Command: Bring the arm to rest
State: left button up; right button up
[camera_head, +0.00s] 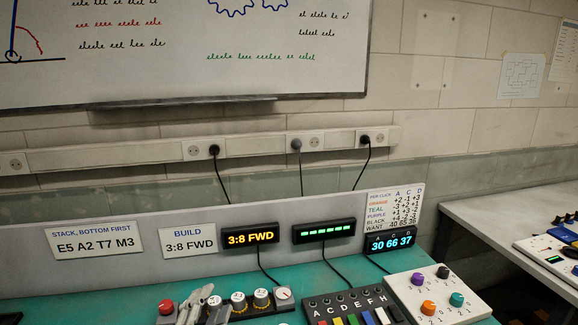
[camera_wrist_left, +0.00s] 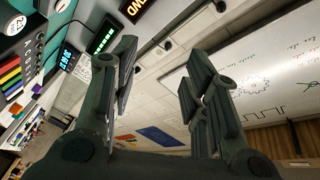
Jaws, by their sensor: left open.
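My left gripper (camera_head: 208,303) is in the lower left part of the head view, in front of the panel with the red button and knobs. Its grey fingers point up, and it covers part of that panel. In the left wrist view the two dark fingers of the left gripper (camera_wrist_left: 162,75) stand well apart with nothing between them; the gripper is open and empty. The left wrist view is tilted and shows the wall and whiteboard beyond the fingers. I cannot tell whether the gripper touches the panel. My right gripper is in neither view.
The teal bench (camera_head: 60,308) has a red button (camera_head: 166,307), a lettered panel with coloured keys (camera_head: 352,320) and a white knob box (camera_head: 405,287). Lit displays (camera_head: 250,238) stand along the back panel, with cables hanging behind. A second table (camera_head: 490,220) is at the right.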

pick_arm(q)
jog(key=s+a+f+n+g+y, duration=0.1)
jog(key=s+a+f+n+g, duration=0.15)
jog(key=f, duration=0.25)
jog(key=s+a+f+n+g+y, duration=0.1)
jog(key=s+f+n+g, duration=0.15)
jog(key=f, duration=0.25)
jog(key=s+a+f+n+g, duration=0.1)
jog(key=s+f+n+g, duration=0.35)
jog(key=s, duration=0.65)
jog(key=s+a+f+n+g, duration=0.1)
jog(key=s+f+n+g, duration=0.1)
jog(key=s+f+g, duration=0.55)
jog(key=s+f+t+b, duration=0.1)
jog(key=s+f+b, duration=0.1)
jog(key=f, duration=1.3)
jog(key=s+f+t+b, duration=0.1)
jog(key=s+f+b, duration=0.1)
jog(key=f, duration=1.2)
jog(key=s+a+f+m+g+b, duration=0.1)
jog(key=s+a+f+b, duration=0.1)
jog(key=s+f, duration=1.5)
notch_tip(320, 180, down, 4)
jog(key=shift+s+a+f+g+b, duration=0.3)
jog(key=shift+s+b, duration=0.1)
jog(key=shift+b, duration=0.35)
